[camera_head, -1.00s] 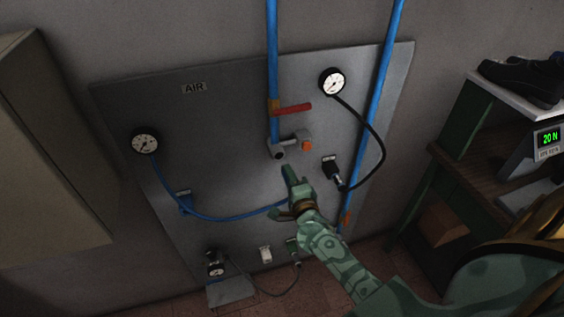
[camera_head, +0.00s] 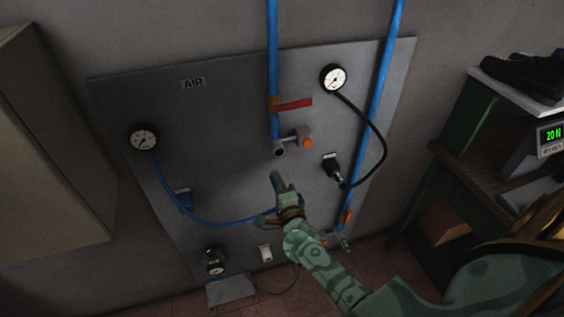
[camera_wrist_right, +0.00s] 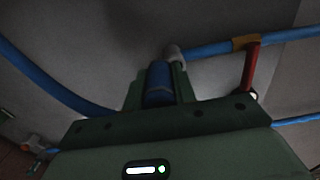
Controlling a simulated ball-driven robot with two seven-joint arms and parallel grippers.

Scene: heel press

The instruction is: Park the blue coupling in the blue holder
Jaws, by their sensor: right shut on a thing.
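My right gripper (camera_head: 269,204) is in front of the metal panel, below the pipe outlet, and is shut on the blue coupling. In the right wrist view the blue coupling (camera_wrist_right: 158,84) is a short blue cylinder between my fingers. In the head view the fingers hide it. The blue hose (camera_head: 225,220) runs from my gripper in a low sag to the left gauge. The blue holder (camera_head: 185,201) is on the panel's left side under a small label, left of my gripper and apart from it. My left gripper is not in view.
A red-handled valve (camera_head: 293,104) and a grey outlet with an orange end (camera_head: 304,142) stick out above my gripper. A black coupling (camera_head: 332,168) on a black hose sits to the right. The panel (camera_head: 220,140) between the holder and my gripper is mostly clear.

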